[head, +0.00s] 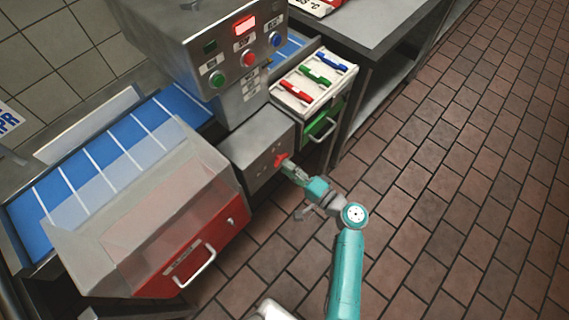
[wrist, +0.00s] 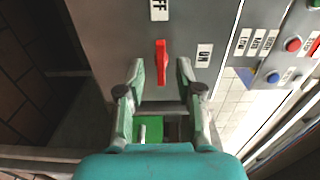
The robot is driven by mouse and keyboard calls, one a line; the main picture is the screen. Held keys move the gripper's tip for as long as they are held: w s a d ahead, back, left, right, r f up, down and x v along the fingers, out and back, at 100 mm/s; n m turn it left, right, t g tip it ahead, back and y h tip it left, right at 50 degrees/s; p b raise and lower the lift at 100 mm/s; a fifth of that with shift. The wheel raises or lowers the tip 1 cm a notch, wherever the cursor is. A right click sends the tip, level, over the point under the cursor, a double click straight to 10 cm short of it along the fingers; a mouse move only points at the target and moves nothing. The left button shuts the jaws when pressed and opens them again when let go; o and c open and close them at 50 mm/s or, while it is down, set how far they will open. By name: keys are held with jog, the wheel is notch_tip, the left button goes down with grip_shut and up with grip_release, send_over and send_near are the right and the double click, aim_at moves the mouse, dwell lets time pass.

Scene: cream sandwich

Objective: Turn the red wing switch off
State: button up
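The red wing switch (wrist: 161,62) is on the grey metal panel. In the wrist view its long side is upright, in line with the OFF label (wrist: 160,10) above it. The ON label (wrist: 204,55) is to its right. My gripper (wrist: 161,68) is open, with one finger to each side of the switch's lower part. I cannot tell whether a finger touches it. In the head view the switch (head: 280,159) shows on the front of the grey box, with my gripper (head: 289,168) right at it.
A blue conveyor (head: 110,150) runs behind the box. A red-fronted bin with a clear cover (head: 205,245) stands to the left. A white panel with coloured handles (head: 313,80) and a green drawer (head: 322,125) are to the right. The tiled floor (head: 450,170) at right is open.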

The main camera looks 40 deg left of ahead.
jog(key=d, duration=0.9)
jog(key=shift+s+d, duration=0.25)
jog(key=shift+s, duration=0.15)
